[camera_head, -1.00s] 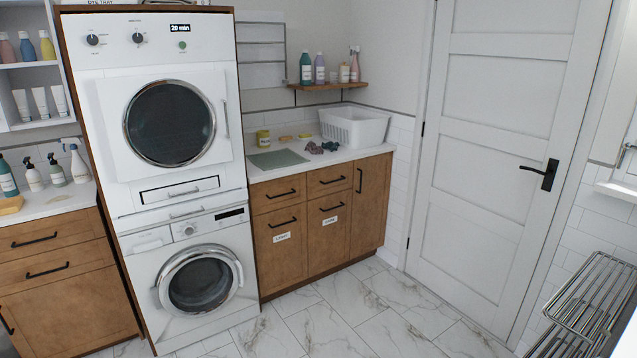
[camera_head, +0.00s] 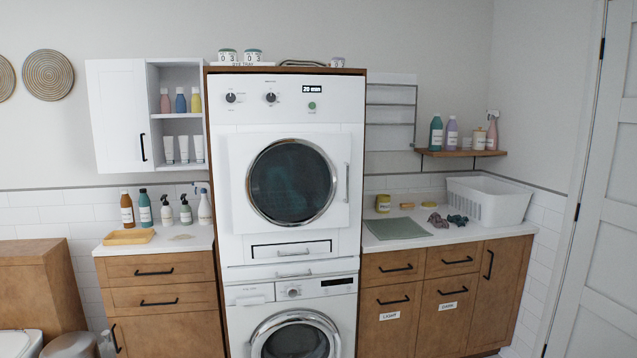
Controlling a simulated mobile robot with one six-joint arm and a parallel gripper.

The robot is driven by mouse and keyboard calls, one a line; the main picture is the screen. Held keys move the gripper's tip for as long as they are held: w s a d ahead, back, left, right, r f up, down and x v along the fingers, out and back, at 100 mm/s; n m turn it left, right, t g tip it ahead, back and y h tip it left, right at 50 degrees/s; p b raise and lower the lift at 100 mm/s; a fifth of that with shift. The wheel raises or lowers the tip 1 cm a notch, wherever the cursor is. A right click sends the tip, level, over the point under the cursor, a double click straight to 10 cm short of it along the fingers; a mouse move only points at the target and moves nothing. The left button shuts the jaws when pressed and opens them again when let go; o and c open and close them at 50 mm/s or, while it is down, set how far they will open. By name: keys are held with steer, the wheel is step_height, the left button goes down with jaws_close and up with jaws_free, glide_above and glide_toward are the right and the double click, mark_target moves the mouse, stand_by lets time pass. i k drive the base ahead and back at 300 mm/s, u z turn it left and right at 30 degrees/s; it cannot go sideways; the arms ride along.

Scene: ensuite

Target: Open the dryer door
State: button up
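The dryer (camera_head: 330,142) is the upper white machine in a wooden frame, with two knobs, a green button and a display reading 20 min. Its square white door (camera_head: 238,212) has a round dark window (camera_head: 291,183) with a chrome ring and looks shut. A vertical handle (camera_head: 347,184) is on the door's right side. Something dark teal shows faintly behind the glass. A drawer with a bar handle (camera_head: 293,251) is below the door. My gripper is not in view.
A washing machine (camera_head: 296,338) stands under the dryer. Counters with wooden cabinets flank it; the right one (camera_head: 403,237) holds a white basket (camera_head: 489,200) and small cloths. A white door (camera_head: 596,220) is at far right. Floor is almost out of view.

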mark_target(284, 181)
steer(key=u, duration=0.75)
steer(key=i, duration=0.9)
steer(key=u, duration=0.5)
